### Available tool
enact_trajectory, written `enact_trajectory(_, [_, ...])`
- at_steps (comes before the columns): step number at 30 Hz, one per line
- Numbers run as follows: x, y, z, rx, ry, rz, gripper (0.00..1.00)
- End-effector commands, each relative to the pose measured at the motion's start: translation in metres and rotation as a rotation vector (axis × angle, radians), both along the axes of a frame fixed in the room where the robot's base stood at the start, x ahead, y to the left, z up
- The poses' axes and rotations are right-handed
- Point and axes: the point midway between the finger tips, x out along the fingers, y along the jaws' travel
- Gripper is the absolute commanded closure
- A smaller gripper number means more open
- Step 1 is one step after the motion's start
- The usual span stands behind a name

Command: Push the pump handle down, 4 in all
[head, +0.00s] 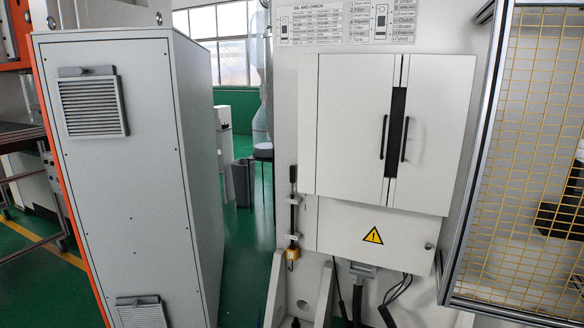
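A slim upright device is fixed to the left edge of the white machine. It has a black handle-like top (293,174), a thin dark rod below it, and a small yellow block (292,254) at its lower end. It looks like the pump with its handle, but it is too small to be sure. The handle stands upright, with nothing touching it. My gripper is not in view.
A tall grey cabinet (130,180) stands at the left, with green floor (243,255) between it and the machine. The white double-door cabinet (345,125) bulges out right of the device. A yellow mesh guard (525,150) is at the right. Black cables (395,290) hang low.

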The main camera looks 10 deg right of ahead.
Motion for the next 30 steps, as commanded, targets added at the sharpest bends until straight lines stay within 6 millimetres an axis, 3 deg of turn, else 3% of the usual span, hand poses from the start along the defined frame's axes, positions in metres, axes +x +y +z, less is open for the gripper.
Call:
enact_trajectory(1, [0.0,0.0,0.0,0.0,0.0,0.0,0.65])
enact_trajectory(8, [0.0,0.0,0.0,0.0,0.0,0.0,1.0])
enact_trajectory(30, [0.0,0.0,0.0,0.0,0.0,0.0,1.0])
